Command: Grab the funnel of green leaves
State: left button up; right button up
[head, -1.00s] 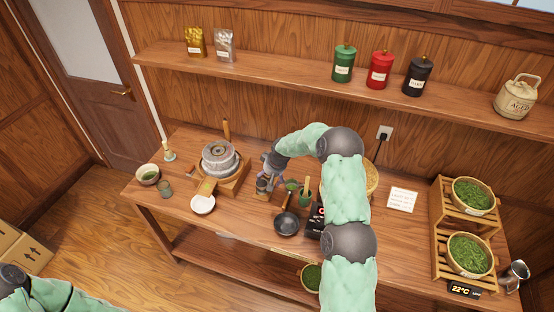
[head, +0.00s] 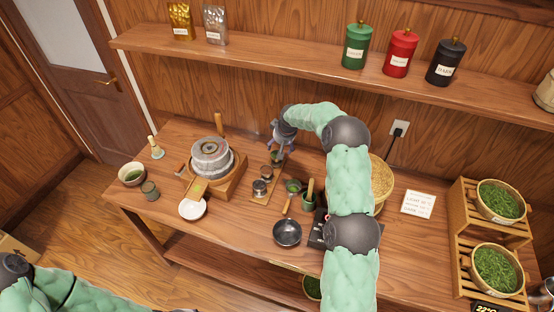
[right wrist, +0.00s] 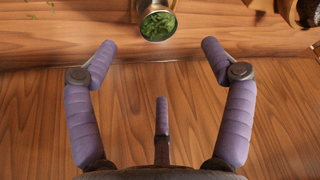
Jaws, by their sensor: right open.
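The funnel of green leaves (right wrist: 157,24) shows at the top of the right wrist view as a round metal rim with leaves inside. It sits at the wooden stand, beyond my open fingers and apart from them. In the head view my right gripper (head: 281,142) is at the back end of the small wooden stand (head: 257,198), which carries several small metal pieces. The funnel is hard to make out there. My left arm shows at the bottom left; its gripper is out of view.
A stone mill (head: 211,160) stands left of the stand. A dark pan (head: 287,233) and a green cup (head: 309,202) are to its front right. A woven basket (head: 382,182) lies behind my right arm. Bare table is left of my gripper, behind the mill.

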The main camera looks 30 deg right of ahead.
jog(key=x, duration=0.6)
jog(key=shift+w+d+f+b, duration=0.15)
jog(key=shift+w+b, duration=0.05)
jog(key=shift+b, duration=0.1)
jog(key=shift+w+f, duration=0.1)
jog(key=shift+f, duration=0.6)
jog(key=shift+x, duration=2.15)
jog(key=c, duration=1.3)
